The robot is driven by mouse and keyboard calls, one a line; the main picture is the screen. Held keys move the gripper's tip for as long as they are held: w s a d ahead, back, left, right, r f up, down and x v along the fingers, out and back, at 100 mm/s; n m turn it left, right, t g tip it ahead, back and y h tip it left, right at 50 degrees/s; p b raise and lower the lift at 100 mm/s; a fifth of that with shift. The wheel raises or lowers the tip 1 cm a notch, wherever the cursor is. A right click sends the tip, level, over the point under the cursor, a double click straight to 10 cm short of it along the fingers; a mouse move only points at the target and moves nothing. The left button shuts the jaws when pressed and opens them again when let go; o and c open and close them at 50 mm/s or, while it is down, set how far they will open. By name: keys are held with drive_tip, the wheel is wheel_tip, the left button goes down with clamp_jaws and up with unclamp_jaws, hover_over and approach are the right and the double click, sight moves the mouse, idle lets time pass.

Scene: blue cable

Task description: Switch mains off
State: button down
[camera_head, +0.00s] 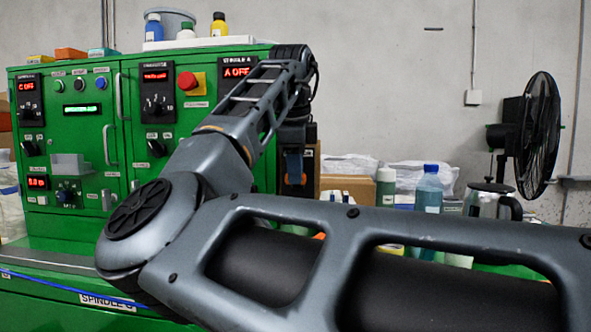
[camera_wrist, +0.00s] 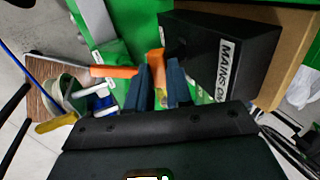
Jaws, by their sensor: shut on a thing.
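The mains switch is a black box labelled "MAINS ON" (camera_wrist: 218,50), fixed to the side of the green cabinet, in the upper right of the wrist view. An orange lever (camera_wrist: 155,62) stands beside the box. My gripper (camera_wrist: 160,78) has its two dark blue fingers on the lever, shut on it; the fingers hide part of the lever. In the head view the dark switch box (camera_head: 309,172) shows at the cabinet's right side, partly covered by my gripper (camera_head: 293,165). The lever is hard to make out there.
The green cabinet (camera_head: 90,150) carries displays, knobs and a red emergency button (camera_head: 187,81). Bottles, including a blue one (camera_head: 428,185), a glass jug (camera_head: 488,203) and a black fan (camera_head: 538,135) stand right. Tools with an orange handle (camera_wrist: 112,71) lie left in the wrist view.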

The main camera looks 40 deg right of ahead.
wheel_tip(320, 180, down, 8)
drive_tip(key=s+a+t+h+b, duration=0.1)
drive_tip(key=t+h+b, duration=0.6)
drive_tip(key=b, duration=0.8)
drive_tip(key=shift+a+r+h, duration=0.15)
drive_tip(key=shift+a+h, duration=0.1)
drive_tip(key=shift+h, duration=0.75)
drive_tip(key=shift+r, duration=0.1)
drive_tip(key=c, duration=1)
unclamp_jaws()
drive_tip(key=shift+d, duration=0.1)
drive_tip(key=shift+c, duration=0.2)
drive_tip(key=v, duration=0.7)
drive_tip(key=shift+s+a, duration=0.25)
drive_tip(key=shift+a, duration=0.1)
